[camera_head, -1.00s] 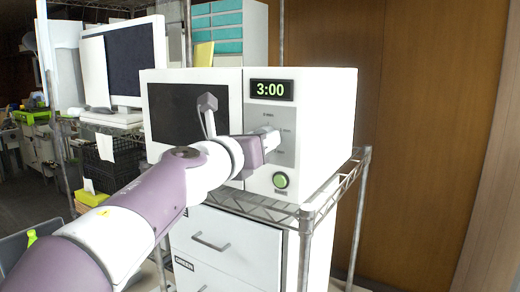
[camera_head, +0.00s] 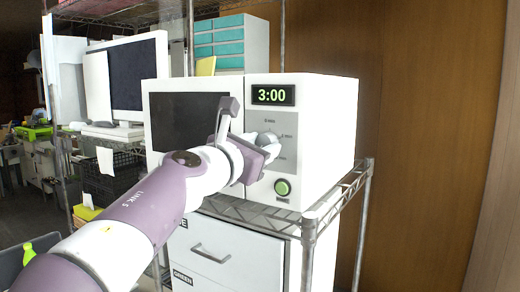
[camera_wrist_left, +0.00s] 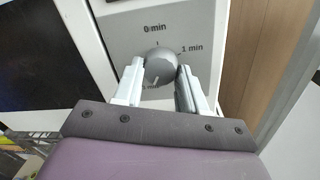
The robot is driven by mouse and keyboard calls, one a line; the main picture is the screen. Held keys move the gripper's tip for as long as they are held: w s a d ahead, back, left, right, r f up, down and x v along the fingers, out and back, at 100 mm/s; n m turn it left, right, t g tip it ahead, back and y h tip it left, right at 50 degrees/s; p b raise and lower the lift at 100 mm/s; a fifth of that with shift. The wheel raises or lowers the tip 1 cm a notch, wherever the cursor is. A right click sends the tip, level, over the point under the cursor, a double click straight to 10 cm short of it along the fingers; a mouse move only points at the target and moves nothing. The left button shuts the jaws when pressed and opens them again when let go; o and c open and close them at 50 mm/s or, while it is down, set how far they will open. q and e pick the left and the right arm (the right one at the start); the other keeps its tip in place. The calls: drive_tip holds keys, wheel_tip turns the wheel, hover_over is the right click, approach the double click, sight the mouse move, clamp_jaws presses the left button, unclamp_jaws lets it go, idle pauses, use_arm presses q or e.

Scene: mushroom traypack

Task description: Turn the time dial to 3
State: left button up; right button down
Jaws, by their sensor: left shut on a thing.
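The microwave (camera_head: 325,115) is white and stands on a wire rack. Its display (camera_head: 272,95) reads 3:00 in green. The grey round time dial (camera_wrist_left: 160,66) sits on the grey panel, with "0 min" above it and "1 min" to its right; other marks are partly hidden. It also shows in the head view (camera_head: 268,140). My left gripper (camera_wrist_left: 160,75) has one finger on each side of the dial and is shut on it. In the head view the left gripper (camera_head: 262,148) is at the panel, covering part of it. My right gripper is not in view.
A green round button (camera_head: 282,187) is below the dial. The wire rack (camera_head: 335,205) has metal posts, and white drawers (camera_head: 235,250) are under it. A monitor (camera_head: 130,75) stands at the left. A wooden wall (camera_head: 430,120) is at the right.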

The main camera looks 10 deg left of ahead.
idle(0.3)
use_arm(q)
drive_tip(key=o, duration=1.1)
drive_tip(key=shift+c, duration=0.2)
drive_tip(key=shift+s, duration=0.2)
drive_tip(key=b+v, duration=0.3)
drive_tip(key=v, duration=0.9)
drive_tip(key=shift+s+b, duration=0.2)
drive_tip(key=shift+b, duration=0.2)
drive_tip(key=shift+a, duration=0.1)
